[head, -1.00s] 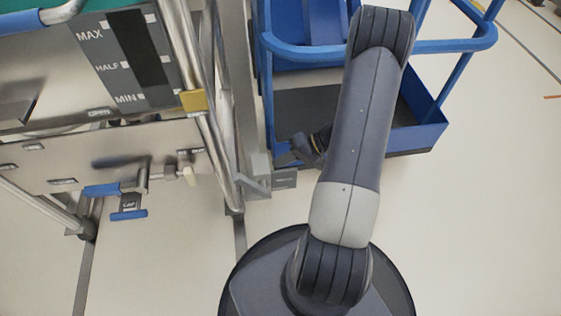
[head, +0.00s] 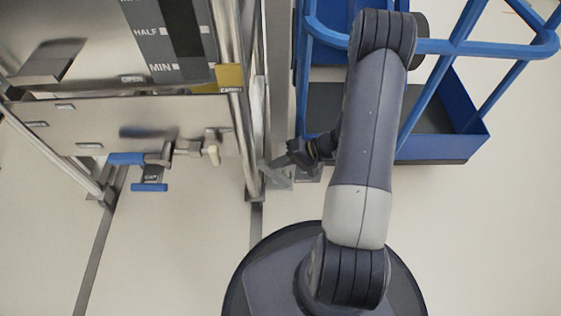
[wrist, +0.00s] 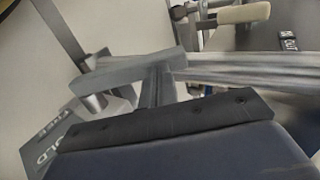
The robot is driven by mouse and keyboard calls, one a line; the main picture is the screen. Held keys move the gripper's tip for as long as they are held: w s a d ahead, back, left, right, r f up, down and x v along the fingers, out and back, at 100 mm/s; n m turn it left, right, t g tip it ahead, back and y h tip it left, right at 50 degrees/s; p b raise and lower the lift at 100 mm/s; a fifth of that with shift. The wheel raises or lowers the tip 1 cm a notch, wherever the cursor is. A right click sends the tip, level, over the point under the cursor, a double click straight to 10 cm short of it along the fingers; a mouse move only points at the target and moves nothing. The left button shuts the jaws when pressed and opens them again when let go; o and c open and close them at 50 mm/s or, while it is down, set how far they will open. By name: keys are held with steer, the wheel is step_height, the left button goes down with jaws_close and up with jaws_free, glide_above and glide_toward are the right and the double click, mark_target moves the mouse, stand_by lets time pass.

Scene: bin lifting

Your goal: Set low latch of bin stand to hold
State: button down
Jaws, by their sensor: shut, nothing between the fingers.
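The low latch is a grey lever (head: 279,180) at the foot of the bin stand's metal post (head: 251,150). It shows in the wrist view as a flat grey bar (wrist: 125,70). A grey label plate (wrist: 48,148) beside it reads FREE and HOLD, partly cut off; it also shows in the head view (head: 308,173). My gripper (head: 277,162) is shut and empty, its tips right at the lever. In the wrist view my dark fingers (wrist: 157,85) reach up to the bar. I cannot tell whether they touch it, or which word the lever points at.
A blue cart (head: 470,125) stands behind my arm on the right. The stand's steel panel (head: 70,125) carries a blue-handled valve (head: 127,158) and a cream knob (head: 213,155), which shows in the wrist view (wrist: 243,14). The front floor is clear.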

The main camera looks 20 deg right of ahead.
mark_target(267, 163)
steer(key=a+h, duration=0.1)
steer(key=a, duration=0.1)
steer(key=w+a+f+h+b, duration=0.1)
steer(key=shift+f+g+h, duration=0.1)
steer(key=shift+g+h, duration=0.2)
steer(key=shift+g, duration=0.1)
steer(key=shift+w+a+f+g+h, duration=0.2)
steer(key=shift+a+f+g+h, duration=0.15)
steer(key=shift+a+h, duration=0.4)
steer(key=shift+d+r, duration=0.1)
steer(key=shift+d, duration=0.05)
